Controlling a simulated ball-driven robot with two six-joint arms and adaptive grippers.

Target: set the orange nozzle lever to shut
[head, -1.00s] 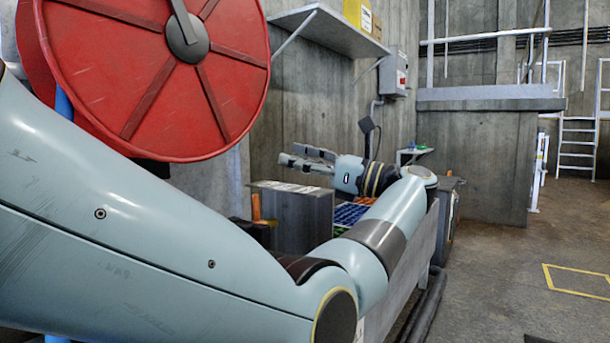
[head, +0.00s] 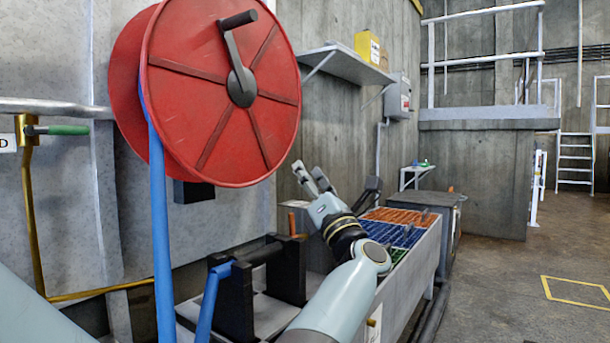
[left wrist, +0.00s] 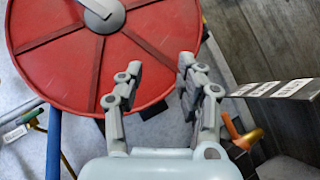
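A small upright orange part (head: 292,222), which looks like the orange nozzle lever, stands behind the black cradle in the head view. An orange part (left wrist: 231,125) also shows right of my fingers in the left wrist view. Its setting cannot be read.
A red hose reel (head: 225,120) with a crank hangs at the upper left. Its blue hose (head: 160,230) runs down. A black cradle (head: 237,300) stands below. A green-handled valve (head: 62,130) is far left. A bin with colored sections (head: 425,250) stands right; floor is free beyond.

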